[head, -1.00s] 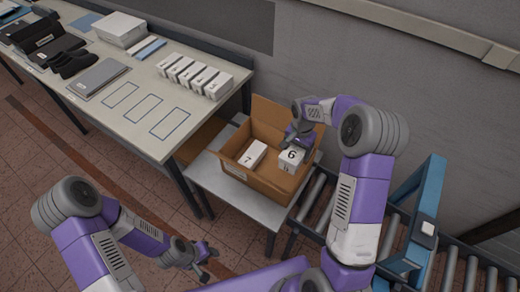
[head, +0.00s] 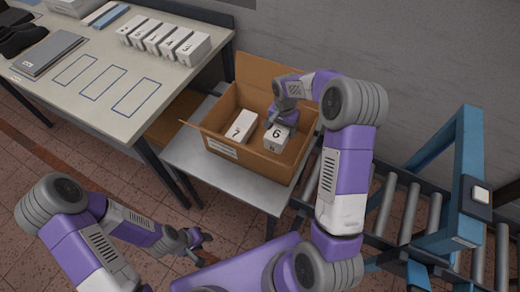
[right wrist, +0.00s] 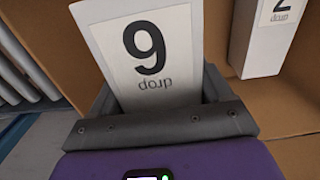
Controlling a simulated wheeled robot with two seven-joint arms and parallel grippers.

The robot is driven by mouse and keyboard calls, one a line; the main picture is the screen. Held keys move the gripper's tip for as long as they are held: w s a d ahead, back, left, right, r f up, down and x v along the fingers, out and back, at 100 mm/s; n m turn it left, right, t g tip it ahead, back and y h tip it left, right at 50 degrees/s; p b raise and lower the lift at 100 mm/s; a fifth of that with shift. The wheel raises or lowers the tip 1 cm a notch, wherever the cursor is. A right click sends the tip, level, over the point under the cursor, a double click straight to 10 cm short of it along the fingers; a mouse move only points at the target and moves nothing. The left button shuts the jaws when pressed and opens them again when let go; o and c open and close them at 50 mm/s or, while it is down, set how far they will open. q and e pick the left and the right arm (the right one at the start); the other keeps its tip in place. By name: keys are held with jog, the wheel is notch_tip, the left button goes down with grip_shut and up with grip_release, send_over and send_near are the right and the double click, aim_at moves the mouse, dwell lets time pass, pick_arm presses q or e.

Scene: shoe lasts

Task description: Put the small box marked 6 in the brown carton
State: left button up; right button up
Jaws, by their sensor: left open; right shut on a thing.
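The small white box marked 6 (head: 276,137) is inside the brown carton (head: 250,165), in its right part. My right gripper (head: 284,116) reaches down into the carton and is shut on this box. In the right wrist view the box (right wrist: 140,50) sits between the two jaws, its label upside down. The box marked 7 (head: 240,127) lies in the carton to the left, apart from the 6 box. Whether the 6 box touches the carton floor cannot be told. My left gripper (head: 200,240) is open and empty, low in front of the carton's stand.
The carton stands on a small grey table (head: 185,160). A long worktable (head: 60,105) at left carries a row of several white boxes (head: 165,38) and blue outlined rectangles. A roller conveyor (head: 405,210) with a blue frame (head: 462,165) is at right.

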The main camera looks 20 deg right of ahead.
jog(key=shift+f+b, duration=0.3)
jog(key=shift+f, duration=0.35)
notch_tip(320, 180, down, 10)
jog(key=shift+w+r+b, duration=0.1)
jog(key=shift+r+b, duration=0.1)
jog(key=shift+b, duration=0.95)
jog(key=shift+f, duration=0.2)
jog(key=o, duration=1.2)
jog(key=shift+r, duration=0.15)
